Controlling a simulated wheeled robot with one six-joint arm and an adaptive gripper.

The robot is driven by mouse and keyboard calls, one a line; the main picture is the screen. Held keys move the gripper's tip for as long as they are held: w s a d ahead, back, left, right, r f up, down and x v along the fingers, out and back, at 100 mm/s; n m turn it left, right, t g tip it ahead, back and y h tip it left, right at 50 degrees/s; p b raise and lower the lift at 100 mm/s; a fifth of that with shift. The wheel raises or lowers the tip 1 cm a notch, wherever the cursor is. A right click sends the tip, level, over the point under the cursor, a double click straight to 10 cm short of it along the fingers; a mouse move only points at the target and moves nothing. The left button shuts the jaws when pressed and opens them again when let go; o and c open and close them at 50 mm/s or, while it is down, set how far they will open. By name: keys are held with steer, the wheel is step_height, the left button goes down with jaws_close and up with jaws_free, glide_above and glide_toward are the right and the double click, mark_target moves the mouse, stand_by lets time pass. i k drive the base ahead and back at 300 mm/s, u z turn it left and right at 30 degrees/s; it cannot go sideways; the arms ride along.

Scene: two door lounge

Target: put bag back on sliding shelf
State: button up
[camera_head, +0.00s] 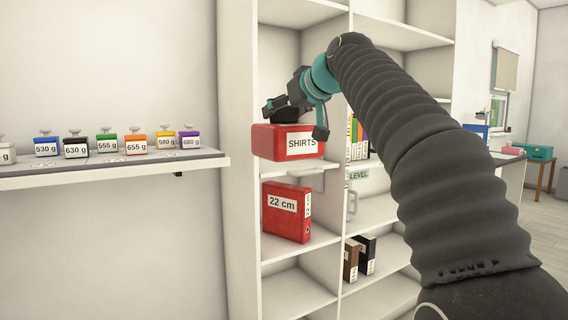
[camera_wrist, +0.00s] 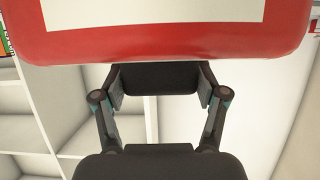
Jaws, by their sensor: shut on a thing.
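The bag (camera_head: 270,141) is a red case with a white SHIRTS label and a dark handle on top. In the head view it is level, in front of the upper left bay of the white bookcase. My gripper (camera_head: 291,116) is above it, shut on its handle. In the wrist view the red bag (camera_wrist: 160,50) fills the top, and the dark handle (camera_wrist: 160,78) lies between my fingers (camera_wrist: 160,95). A pale shelf with a grey bracket (camera_head: 312,178) shows just below the bag. The bag hides much of that shelf, and I cannot tell whether they touch.
A red 22 cm binder (camera_head: 287,212) stands in the bay below. Coloured books (camera_head: 357,138) and a LEVEL sign (camera_head: 359,174) are to the right. Dark binders (camera_head: 360,257) stand lower. A wall shelf (camera_head: 110,172) at left carries several labelled weights.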

mark_target(290, 164)
steer(key=i, duration=1.5)
